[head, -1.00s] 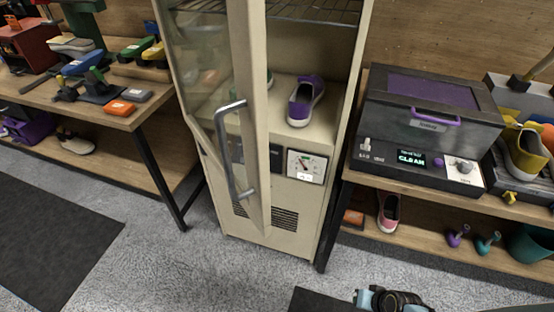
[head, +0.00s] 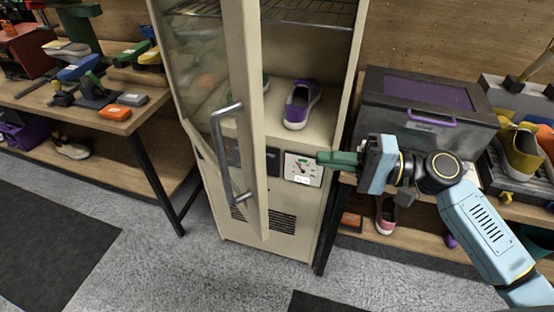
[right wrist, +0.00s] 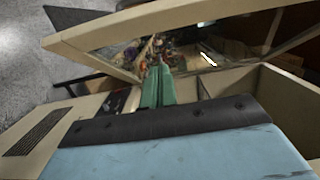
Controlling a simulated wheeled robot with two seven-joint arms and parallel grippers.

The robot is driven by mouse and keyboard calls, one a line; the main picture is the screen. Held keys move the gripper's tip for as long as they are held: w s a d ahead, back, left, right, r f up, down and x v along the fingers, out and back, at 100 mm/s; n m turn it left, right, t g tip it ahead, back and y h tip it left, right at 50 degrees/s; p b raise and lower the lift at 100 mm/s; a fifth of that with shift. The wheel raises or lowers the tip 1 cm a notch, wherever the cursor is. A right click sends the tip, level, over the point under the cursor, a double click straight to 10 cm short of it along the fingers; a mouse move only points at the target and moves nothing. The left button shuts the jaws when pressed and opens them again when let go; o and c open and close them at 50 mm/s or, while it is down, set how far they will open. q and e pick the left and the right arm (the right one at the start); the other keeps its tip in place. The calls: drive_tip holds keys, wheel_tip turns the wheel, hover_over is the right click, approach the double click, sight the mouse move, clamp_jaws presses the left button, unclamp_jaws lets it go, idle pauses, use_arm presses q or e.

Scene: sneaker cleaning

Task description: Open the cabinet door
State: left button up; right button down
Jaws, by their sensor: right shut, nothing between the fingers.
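The cream cabinet (head: 275,235) stands upright in the middle of the head view. Its glass door (head: 245,60) is swung partly open toward me, hinged on the left, with a grey bar handle (head: 222,150) on its front. My right gripper (head: 322,158) reaches in from the right, its green fingers shut and empty, in front of the cabinet's right side near the gauge (head: 303,169). In the right wrist view the shut green fingers (right wrist: 160,72) point toward the open doorway, with the door frame (right wrist: 150,22) beyond. My left gripper is not in view.
A purple sneaker (head: 300,104) stands on the cabinet's inner shelf. A dark box machine with a purple lid (head: 425,92) sits on the right bench. The left bench (head: 100,115) holds tools and shoes. Grey floor lies free in front of the cabinet.

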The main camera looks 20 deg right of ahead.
drive_tip(key=w+a+p, duration=0.2)
drive_tip(key=a, duration=0.8)
drive_tip(key=shift+p, duration=0.3)
